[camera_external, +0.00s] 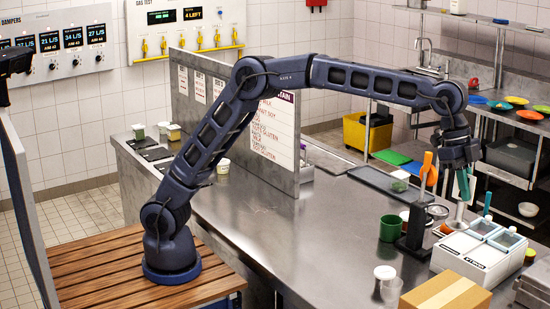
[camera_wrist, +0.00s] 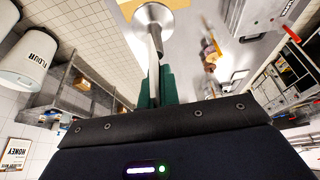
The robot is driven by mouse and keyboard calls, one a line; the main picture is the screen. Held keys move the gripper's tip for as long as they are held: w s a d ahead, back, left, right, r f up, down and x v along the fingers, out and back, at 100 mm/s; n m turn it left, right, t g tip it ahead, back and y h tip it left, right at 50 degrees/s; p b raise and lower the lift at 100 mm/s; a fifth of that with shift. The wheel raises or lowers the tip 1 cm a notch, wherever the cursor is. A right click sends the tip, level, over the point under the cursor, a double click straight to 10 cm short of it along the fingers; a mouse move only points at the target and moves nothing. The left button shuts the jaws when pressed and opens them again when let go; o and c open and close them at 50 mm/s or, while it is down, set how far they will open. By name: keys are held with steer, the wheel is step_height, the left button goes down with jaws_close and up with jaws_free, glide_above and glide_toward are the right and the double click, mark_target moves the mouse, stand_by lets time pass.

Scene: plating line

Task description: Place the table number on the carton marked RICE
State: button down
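My gripper (camera_external: 462,180) hangs at the far right over the metal counter. A thin metal rod with a round, flared end (camera_external: 458,218) points down from it, just above or beside the white two-lidded box. In the wrist view the same rod (camera_wrist: 155,45) runs out from between dark green finger-like parts, with its round end farthest away; my gripper looks shut on it. No number shows on it, so I cannot tell whether it is the table number. A cardboard carton (camera_external: 438,295) stands at the bottom right; no RICE marking is readable.
A black stand (camera_external: 414,230) with an orange-handled utensil is close left of my gripper. A green cup (camera_external: 390,228) and the white box (camera_external: 475,262) are nearby. An upright board (camera_external: 272,125) divides the counter. The counter's left middle is clear. The wrist view shows a FLOUR bin (camera_wrist: 28,62).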

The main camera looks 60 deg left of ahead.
steer(key=shift+d, duration=0.65)
step_height(320, 180, down, 20)
stand_by(0.4)
steer(key=c, duration=1.6)
jaws_free()
steer(key=shift+c, duration=0.2)
